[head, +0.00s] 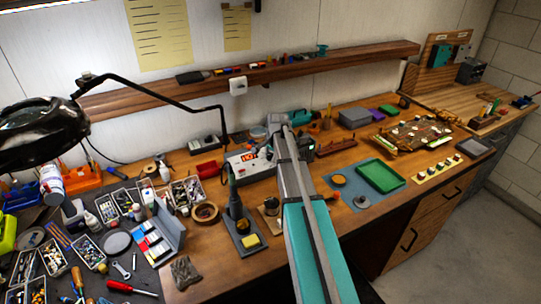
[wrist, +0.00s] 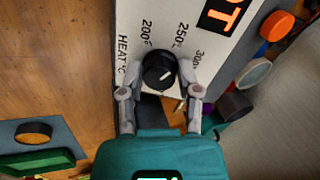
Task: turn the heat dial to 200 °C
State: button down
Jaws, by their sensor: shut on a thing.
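The heat dial (wrist: 159,69) is a round black knob on the white front panel (wrist: 206,58) of a heating unit, seen in the wrist view. Printed around it are "HEAT °C", "200°", "250°" and a partly cut-off 300 mark. My gripper (wrist: 160,72) has one finger on each side of the knob and is shut on it. I cannot tell clearly where the knob's pointer aims. In the head view, the heating unit (head: 238,167) has a lit orange-red display, and my arm hides its right part and the dial.
A soldering iron stand (head: 243,239) is in front of the unit. A green tray (head: 381,177) lies on a blue mat to the right. Small boxes and tools crowd the bench's left side. In the wrist view, an orange knob (wrist: 277,25) is near the display.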

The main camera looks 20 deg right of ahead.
jog(key=n, duration=0.6)
jog(key=shift+s+a+h, duration=0.1)
jog(key=shift+a+h, duration=0.05)
jog(key=shift+h, duration=0.15)
jog(key=n, duration=0.6)
jog(key=shift+n+t, duration=0.3)
jog(key=shift+c, duration=1.5)
grip_release()
